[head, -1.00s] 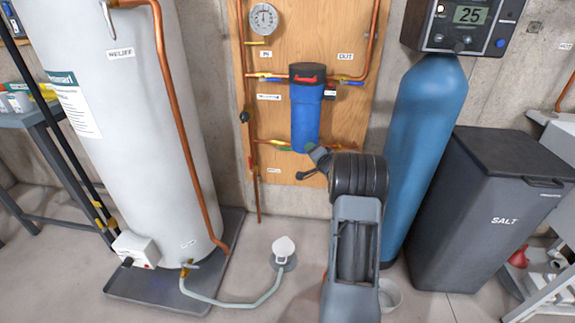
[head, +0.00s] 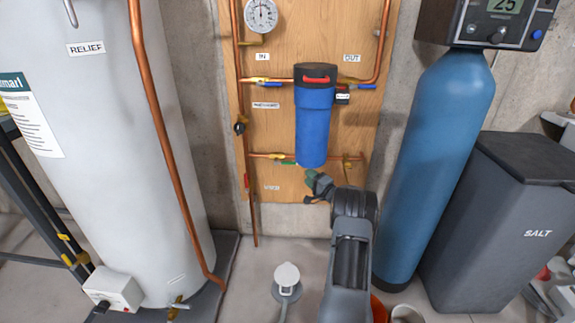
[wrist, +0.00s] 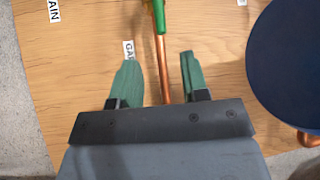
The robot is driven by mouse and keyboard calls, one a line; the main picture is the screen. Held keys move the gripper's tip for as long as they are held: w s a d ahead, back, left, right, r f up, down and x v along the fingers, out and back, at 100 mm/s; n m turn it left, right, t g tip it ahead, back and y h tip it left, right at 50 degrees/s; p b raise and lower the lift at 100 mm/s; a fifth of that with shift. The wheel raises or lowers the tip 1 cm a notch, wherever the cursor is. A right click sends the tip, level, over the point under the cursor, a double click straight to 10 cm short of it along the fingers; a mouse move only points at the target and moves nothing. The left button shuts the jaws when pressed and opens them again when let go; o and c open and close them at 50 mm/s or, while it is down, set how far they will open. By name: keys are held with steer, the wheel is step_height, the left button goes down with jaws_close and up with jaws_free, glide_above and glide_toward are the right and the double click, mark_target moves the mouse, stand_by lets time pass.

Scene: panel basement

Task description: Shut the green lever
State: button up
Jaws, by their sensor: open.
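The green lever (head: 288,163) is on the lower horizontal copper pipe (head: 262,155) of the wooden panel, left of the blue filter's bottom. In the wrist view the lever (wrist: 159,16) is at the top edge, over the pipe (wrist: 161,60) and roughly in line with it; its upper part is cut off. My gripper (head: 309,181) is below and right of the lever in the head view. In the wrist view my gripper (wrist: 157,72) has its green fingers spread, with the pipe showing between them and the lever beyond the tips. Nothing is held.
The blue filter housing (head: 314,125) hangs close above my gripper; its round bottom (wrist: 290,60) fills the wrist view's right side. A white heater tank (head: 120,180) stands left, a blue tank (head: 435,160) and salt bin (head: 500,220) right. A floor drain (head: 287,280) lies below.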

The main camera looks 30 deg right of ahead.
mark_target(289, 164)
steer(key=shift+w+a+r+b, duration=0.25)
steer(key=shift+w+a+b, duration=0.3)
steer(key=shift+w, duration=1.35)
steer(key=shift+w+a+r+b, duration=0.3)
steer(key=shift+w+b, duration=0.3)
steer(key=shift+w, duration=1.35)
steer(key=shift+w+a+r+b, duration=0.2)
steer(key=shift+w+a+b, duration=0.35)
steer(key=shift+w, duration=1.35)
steer(key=shift+d, duration=0.1)
jaws_close()
